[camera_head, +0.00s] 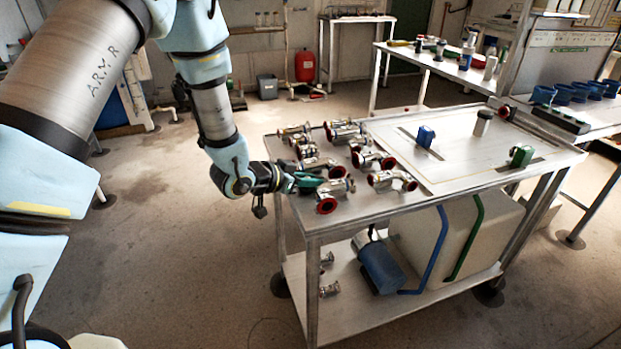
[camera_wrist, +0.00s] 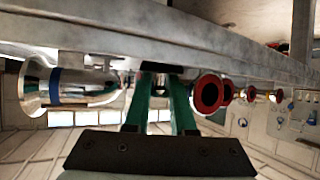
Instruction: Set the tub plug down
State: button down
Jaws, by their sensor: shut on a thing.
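My gripper (camera_head: 312,183) is at the near left corner of the steel cart, level with the fittings on its top. In the wrist view its green fingers (camera_wrist: 160,76) are closed around a small dark piece (camera_wrist: 162,67), which I take to be the tub plug. Its shape is mostly hidden by the fingers. It shows close to the grey cart edge (camera_wrist: 100,42); I cannot tell whether it touches. In the head view the fingers and nearby fittings hide the held thing.
Several shiny pipe fittings with red ends (camera_head: 327,204) crowd the cart's left side, close around my gripper. A pale board (camera_head: 465,150) with blue and green handles covers the right. A blue cylinder (camera_head: 381,268) and a large pale tank (camera_head: 470,232) stand on the lower shelf.

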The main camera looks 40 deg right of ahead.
jog(key=c, duration=1)
grip_release()
jog(key=shift+f, duration=0.1)
jog(key=shift+c, duration=0.2)
jog(key=shift+a+r, duration=0.25)
jog(key=shift+a, duration=0.05)
jog(key=b+v, duration=0.2)
jog(key=v, duration=0.9)
jog(key=shift+r, duration=0.15)
